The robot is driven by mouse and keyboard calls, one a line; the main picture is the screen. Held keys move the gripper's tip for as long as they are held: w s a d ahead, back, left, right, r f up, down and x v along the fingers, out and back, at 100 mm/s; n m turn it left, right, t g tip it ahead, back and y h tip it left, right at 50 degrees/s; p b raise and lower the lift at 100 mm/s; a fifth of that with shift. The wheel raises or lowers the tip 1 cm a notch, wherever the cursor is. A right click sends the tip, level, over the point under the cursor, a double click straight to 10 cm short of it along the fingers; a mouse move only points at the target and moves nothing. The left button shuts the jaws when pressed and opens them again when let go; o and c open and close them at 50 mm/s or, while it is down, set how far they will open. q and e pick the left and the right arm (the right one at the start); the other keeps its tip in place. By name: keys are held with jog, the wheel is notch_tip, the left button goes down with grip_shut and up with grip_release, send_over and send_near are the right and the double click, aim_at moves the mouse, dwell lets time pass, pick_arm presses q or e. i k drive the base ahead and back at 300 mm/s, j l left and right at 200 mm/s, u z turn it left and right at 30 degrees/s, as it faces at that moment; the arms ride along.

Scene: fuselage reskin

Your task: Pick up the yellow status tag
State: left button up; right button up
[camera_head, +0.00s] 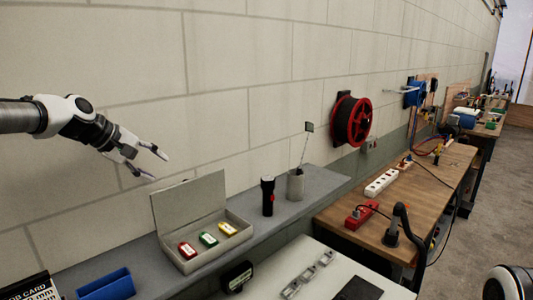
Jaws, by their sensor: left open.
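The yellow status tag (228,229) lies in the right part of an open grey box (190,266), beside a green tag (208,239) and a red tag (187,250). The box's lid (187,207) stands up at the back. My left gripper (154,166) comes in from the left, open and empty, in the air above and to the left of the box, apart from the tags. My right gripper does not show.
A black flashlight (268,196) and a grey cup (295,186) stand on the grey shelf right of the box. A blue tray (106,286) lies left of it. A block wall (230,60) rises behind. A wooden bench (400,215) with power strips is at right.

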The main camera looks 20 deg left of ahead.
aim_at(228, 230)
jog(key=k+l, duration=0.85)
